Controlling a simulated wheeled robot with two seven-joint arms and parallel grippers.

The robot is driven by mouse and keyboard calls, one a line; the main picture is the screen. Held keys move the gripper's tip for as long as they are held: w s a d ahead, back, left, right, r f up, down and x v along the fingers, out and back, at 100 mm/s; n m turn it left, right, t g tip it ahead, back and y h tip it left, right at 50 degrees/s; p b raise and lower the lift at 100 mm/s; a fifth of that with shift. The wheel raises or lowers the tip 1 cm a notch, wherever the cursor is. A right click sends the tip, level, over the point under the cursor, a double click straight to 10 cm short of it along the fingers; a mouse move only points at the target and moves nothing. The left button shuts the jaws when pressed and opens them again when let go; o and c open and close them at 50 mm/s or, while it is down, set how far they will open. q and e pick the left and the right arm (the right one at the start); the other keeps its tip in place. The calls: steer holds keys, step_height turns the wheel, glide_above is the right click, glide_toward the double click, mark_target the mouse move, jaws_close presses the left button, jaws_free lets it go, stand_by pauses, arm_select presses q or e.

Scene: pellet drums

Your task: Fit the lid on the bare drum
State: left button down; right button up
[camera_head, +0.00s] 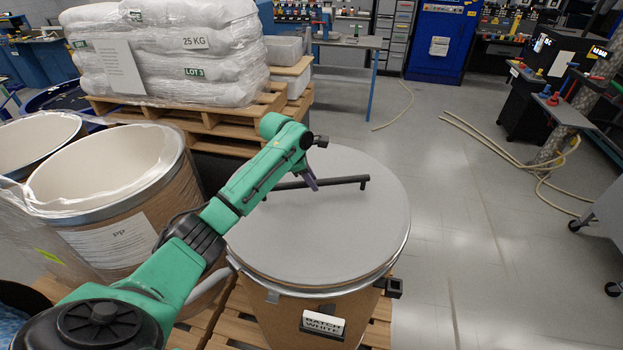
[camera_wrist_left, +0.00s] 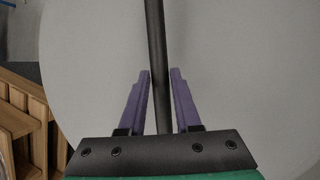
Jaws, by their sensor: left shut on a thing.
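A round grey lid (camera_head: 350,225) lies over the top of a brown drum (camera_head: 285,315) with a "BATCH WHITE" label. A dark handle bar (camera_head: 345,181) runs across the lid. My left gripper (camera_head: 312,182) reaches over from the left and is shut on this bar. In the left wrist view, its purple fingers (camera_wrist_left: 160,75) flank the bar (camera_wrist_left: 154,30) above the grey lid surface (camera_wrist_left: 240,60). The lid looks level and near the drum's metal rim, but I cannot tell whether it is fully seated. My right gripper is not in view.
Open drums with clear liners stand at the left, the nearer one (camera_head: 125,243) labelled PP. White 25 KG sacks (camera_head: 165,55) lie on wooden pallets (camera_head: 185,120) behind. A black block (camera_head: 390,287) sticks out at the drum's right. The floor (camera_head: 450,220) at right is mostly free, with hoses (camera_head: 490,145).

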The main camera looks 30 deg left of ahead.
arm_select(q)
steer(key=shift+f, duration=0.15)
stand_by(0.4)
steer(key=c, duration=0.6)
jaws_free()
steer(key=shift+o, duration=0.4)
steer(key=shift+s, duration=0.15)
steer(key=o, duration=0.5)
steer(key=shift+f, duration=0.2)
steer(key=shift+r, duration=3.65)
